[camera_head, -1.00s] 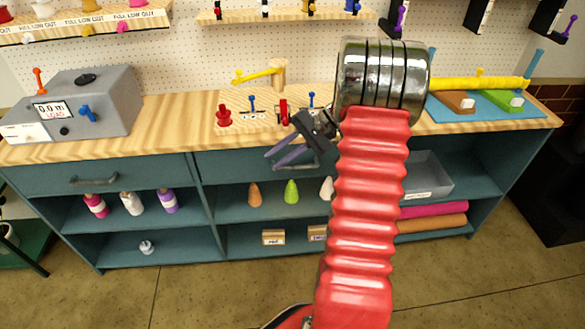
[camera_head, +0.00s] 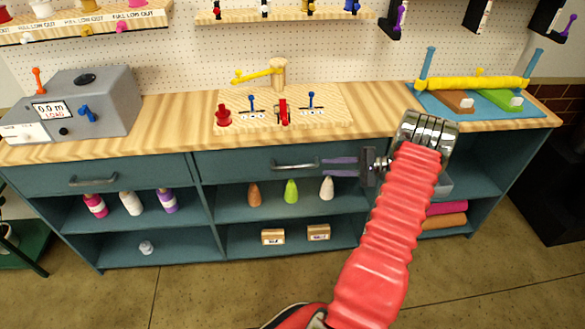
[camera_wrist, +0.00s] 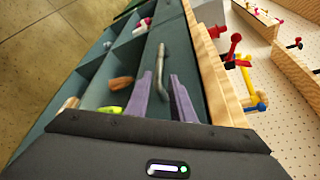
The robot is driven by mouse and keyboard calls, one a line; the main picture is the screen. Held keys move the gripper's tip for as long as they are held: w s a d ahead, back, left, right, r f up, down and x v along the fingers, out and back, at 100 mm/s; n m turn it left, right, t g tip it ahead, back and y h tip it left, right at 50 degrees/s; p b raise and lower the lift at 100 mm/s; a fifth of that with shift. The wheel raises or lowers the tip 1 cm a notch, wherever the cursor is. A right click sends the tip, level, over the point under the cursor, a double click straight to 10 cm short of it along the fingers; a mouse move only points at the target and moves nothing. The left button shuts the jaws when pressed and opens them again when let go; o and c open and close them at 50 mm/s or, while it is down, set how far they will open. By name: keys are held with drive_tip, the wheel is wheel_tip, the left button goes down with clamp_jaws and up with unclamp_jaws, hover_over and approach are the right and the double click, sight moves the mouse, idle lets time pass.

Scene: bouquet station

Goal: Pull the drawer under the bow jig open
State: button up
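The bow jig (camera_head: 283,108) is a pale wooden board with a red knob, red clamp and blue levers on the bench. Below it the teal drawer (camera_head: 232,165) looks shut, with a grey bar handle (camera_head: 294,165). My gripper (camera_head: 323,167) is at the handle's right end, its two purple fingers pointing left along the drawer front with a gap between them. In the wrist view the handle (camera_wrist: 161,58) runs ahead of the fingers (camera_wrist: 164,77) and passes close by them. I cannot tell whether they touch it. The gripper is open and holds nothing.
Colored cones (camera_head: 291,191) stand on the shelf under the drawer. Another drawer handle (camera_head: 93,180) is at left, below a grey machine (camera_head: 85,102). A blue mat (camera_head: 490,103) with a yellow roll lies at the bench's right. The floor in front is clear.

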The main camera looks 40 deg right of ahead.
sight(293, 167)
drive_tip(key=x, duration=1.4)
drive_tip(key=shift+c, duration=0.4)
clamp_jaws()
